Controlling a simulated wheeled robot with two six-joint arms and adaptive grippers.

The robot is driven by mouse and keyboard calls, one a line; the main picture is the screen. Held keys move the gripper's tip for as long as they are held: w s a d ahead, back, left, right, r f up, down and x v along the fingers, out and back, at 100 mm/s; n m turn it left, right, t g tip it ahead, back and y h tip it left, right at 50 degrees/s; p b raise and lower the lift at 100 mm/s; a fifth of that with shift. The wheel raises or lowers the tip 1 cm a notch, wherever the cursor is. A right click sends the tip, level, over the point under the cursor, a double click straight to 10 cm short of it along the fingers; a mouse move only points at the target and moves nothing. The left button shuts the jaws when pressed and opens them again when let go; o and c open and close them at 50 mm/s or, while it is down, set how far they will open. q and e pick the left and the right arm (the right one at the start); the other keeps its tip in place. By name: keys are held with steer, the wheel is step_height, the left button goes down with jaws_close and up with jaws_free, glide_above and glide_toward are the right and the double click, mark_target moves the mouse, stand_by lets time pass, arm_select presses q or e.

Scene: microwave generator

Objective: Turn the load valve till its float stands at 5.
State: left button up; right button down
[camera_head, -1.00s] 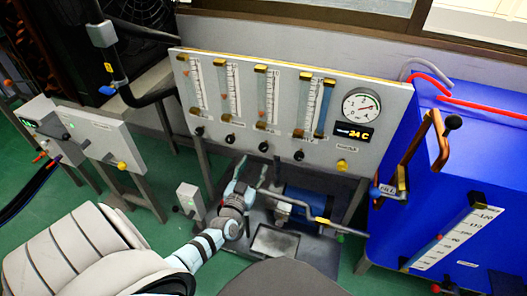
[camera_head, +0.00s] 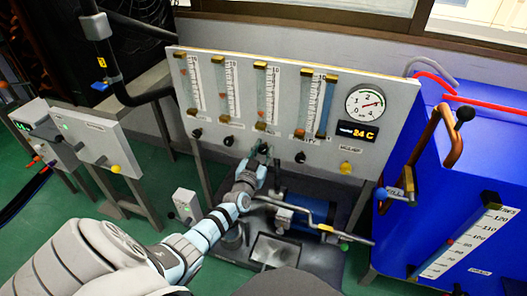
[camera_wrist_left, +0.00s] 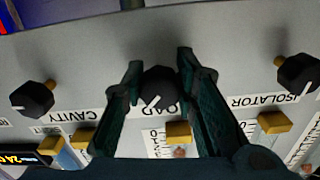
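The load valve is a black knob with a white pointer mark (camera_wrist_left: 158,88), under the label LOAD in the left wrist view. Its flow tube (camera_head: 265,92) is the third from the left on the grey panel in the head view. A small reddish float shows low in that tube, near the bottom brass fitting (camera_wrist_left: 178,133); its exact reading is too small to tell. My left gripper (camera_wrist_left: 160,68) is at the panel with one finger on each side of the load knob. Its fingers look apart, with narrow gaps beside the knob. My right gripper is out of view.
The cavity knob (camera_wrist_left: 33,98) and isolator knob (camera_wrist_left: 297,73) flank the load knob. A dial gauge (camera_head: 366,104) and a 24 C display (camera_head: 357,131) sit at the panel's right. Pipework and a blue motor (camera_head: 305,203) lie below. A blue tank (camera_head: 440,185) stands right.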

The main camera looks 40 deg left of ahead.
arm_select(q)
steer(key=shift+d, duration=0.1)
jaws_close()
steer(key=n, duration=0.4)
steer(key=shift+n, duration=2.2)
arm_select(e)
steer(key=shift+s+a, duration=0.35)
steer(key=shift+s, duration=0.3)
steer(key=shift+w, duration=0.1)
